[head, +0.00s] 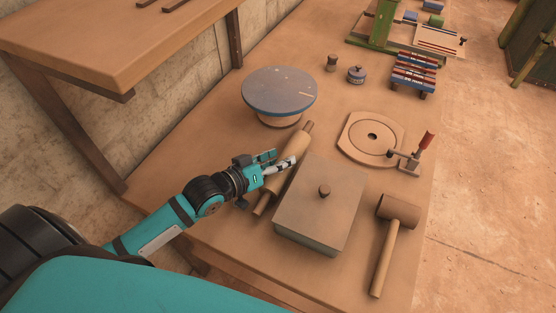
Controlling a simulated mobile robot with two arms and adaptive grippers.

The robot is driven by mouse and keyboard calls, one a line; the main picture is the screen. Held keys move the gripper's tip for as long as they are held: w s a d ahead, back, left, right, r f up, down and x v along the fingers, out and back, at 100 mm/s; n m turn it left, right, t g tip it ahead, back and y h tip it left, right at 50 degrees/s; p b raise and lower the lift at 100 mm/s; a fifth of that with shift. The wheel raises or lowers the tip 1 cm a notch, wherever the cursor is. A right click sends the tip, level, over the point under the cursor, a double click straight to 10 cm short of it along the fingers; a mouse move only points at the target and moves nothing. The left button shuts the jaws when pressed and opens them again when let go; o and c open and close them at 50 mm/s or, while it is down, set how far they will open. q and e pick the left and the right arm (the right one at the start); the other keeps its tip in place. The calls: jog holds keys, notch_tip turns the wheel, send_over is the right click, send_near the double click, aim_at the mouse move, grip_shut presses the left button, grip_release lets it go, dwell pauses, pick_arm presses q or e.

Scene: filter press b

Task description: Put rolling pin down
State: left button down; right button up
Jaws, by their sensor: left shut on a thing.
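The wooden rolling pin (291,152) lies at a slant on or just above the workbench, between the round turntable and the lidded box. I cannot tell whether it touches the bench. My left gripper (283,165) comes in from the left and is shut on the rolling pin near its middle. The fingers hide part of the pin; its far handle and its lower handle both show. My right gripper is not in view.
A lidded box (320,205) stands close to the pin's right. A round turntable (279,91) stands just behind it. A mallet (393,230), a round plate with a clamp (371,138) and small jars (356,75) are further right. A raised shelf (120,45) overhangs at left.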

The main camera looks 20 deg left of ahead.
pick_arm(q)
jog(key=shift+f, duration=0.1)
jog(key=c, duration=0.9)
grip_release()
jog(key=shift+f, duration=0.1)
jog(key=shift+o, duration=0.2)
